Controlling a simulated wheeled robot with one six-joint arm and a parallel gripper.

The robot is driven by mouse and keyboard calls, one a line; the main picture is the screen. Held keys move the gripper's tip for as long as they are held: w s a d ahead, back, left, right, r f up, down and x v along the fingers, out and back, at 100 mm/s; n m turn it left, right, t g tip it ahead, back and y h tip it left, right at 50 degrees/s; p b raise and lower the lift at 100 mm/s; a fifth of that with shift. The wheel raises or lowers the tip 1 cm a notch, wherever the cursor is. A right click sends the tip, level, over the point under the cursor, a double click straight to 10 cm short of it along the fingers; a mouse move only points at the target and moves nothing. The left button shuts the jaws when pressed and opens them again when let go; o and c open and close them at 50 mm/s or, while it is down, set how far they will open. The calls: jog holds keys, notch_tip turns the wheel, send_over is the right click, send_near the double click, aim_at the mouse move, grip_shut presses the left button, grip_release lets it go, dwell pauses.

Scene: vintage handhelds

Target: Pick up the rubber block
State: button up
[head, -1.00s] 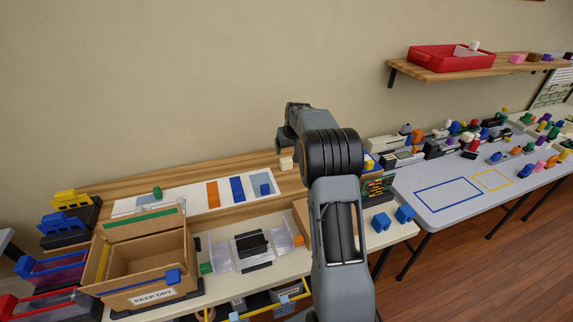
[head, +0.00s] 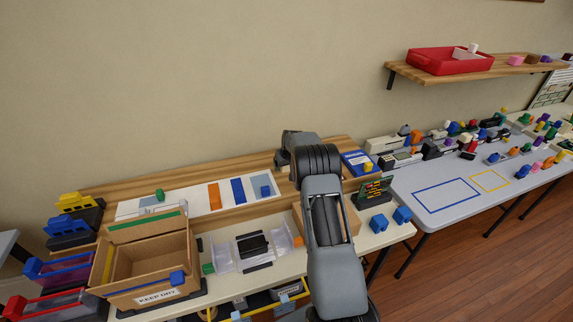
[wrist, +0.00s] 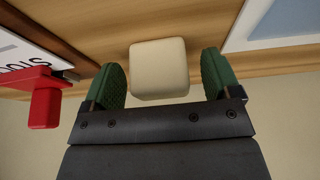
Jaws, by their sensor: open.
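A cream block (wrist: 159,68), which I take to be the rubber block, lies on the wooden surface (wrist: 220,60) in the wrist view. My gripper (wrist: 163,82) is open, with one green finger pad on each side of the block. Gaps show between the block and both pads, so it is not gripped. In the head view my gripper (head: 283,158) is over the wooden board behind the bench, seen mostly from behind. The block is hidden there by my arm.
A red clip-like part (wrist: 45,98) and a white lettered sign are left of the gripper in the wrist view. A blue panel with a pale border (wrist: 275,22) is at upper right. A cardboard box (head: 150,265) stands at front left in the head view.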

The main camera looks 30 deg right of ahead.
jog(key=shift+w+f, duration=0.1)
jog(key=shift+f, duration=0.25)
jog(key=c, duration=1.1)
jog(key=shift+r, duration=0.1)
